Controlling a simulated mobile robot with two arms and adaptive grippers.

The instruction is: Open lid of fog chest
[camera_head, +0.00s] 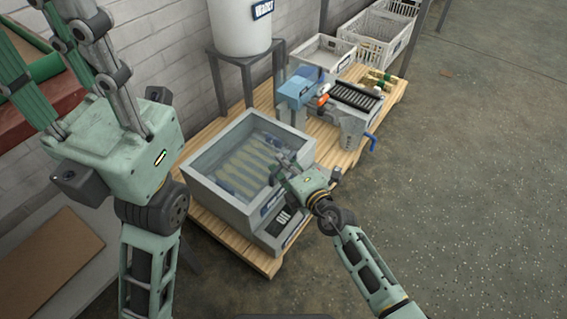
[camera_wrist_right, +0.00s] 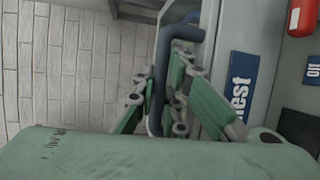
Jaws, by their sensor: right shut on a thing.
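The fog chest (camera_head: 194,174) is a grey box with a see-through lid (camera_head: 238,160), and pale yellowish rows show inside. The lid looks closed on the box. My right gripper (camera_head: 283,168) is at the chest's right front edge. In the right wrist view its green fingers (camera_wrist_right: 168,98) are shut around a dark blue bar handle (camera_wrist_right: 161,68), beside a blue label (camera_wrist_right: 241,100) ending in "hest". My left gripper (camera_head: 62,50) is raised at the upper left, away from the chest. Its fingertips are cut off by the frame.
The chest stands on a wooden pallet (camera_head: 226,237). Behind it are a white water tank (camera_head: 238,30) on a stand, a roller machine (camera_head: 352,105) and white crates (camera_head: 375,33). A brick wall (camera_head: 150,55) is behind. The floor at right is clear.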

